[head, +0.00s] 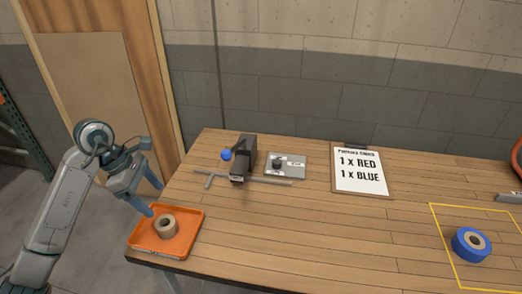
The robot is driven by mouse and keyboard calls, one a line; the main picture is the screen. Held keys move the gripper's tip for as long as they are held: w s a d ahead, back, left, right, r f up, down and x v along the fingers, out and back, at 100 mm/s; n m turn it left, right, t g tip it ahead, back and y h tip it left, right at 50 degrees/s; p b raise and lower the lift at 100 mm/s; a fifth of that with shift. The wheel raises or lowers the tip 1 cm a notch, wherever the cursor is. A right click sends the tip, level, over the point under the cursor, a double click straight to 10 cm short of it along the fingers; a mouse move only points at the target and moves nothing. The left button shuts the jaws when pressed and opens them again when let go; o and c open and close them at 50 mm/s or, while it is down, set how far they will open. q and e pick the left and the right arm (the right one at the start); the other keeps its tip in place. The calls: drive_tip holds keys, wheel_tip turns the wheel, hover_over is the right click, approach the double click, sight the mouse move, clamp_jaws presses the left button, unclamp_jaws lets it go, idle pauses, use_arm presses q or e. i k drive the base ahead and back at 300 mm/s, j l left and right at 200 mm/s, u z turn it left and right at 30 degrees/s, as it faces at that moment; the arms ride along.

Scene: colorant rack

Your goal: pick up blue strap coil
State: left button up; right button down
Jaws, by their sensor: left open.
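The blue strap coil (471,244) lies flat inside a yellow outlined square on the right of the table, with its tan core showing. My left gripper (154,198) is open and empty, with its blue fingers pointing down over the left table edge. It is just above and left of an orange tray (190,239), far from the blue coil. A tan coil (165,225) sits in that tray. My right gripper is not in view.
A dark clamp-like tool (243,158) with a blue knob and a grey plate (287,166) stand at the back. A clipboard (361,171) reads "1 x RED, 1 x BLUE". A red object (517,157) is cut off at the right edge. The table's middle front is clear.

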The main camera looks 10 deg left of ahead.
sight(470, 244)
drive_tip(key=k+z, duration=0.2)
drive_tip(key=z, duration=0.65)
drive_tip(key=i+z, duration=0.1)
drive_tip(key=z, duration=0.15)
drive_tip(key=i+j+z, duration=0.1)
drive_tip(key=z, duration=0.15)
drive_tip(key=k, duration=0.1)
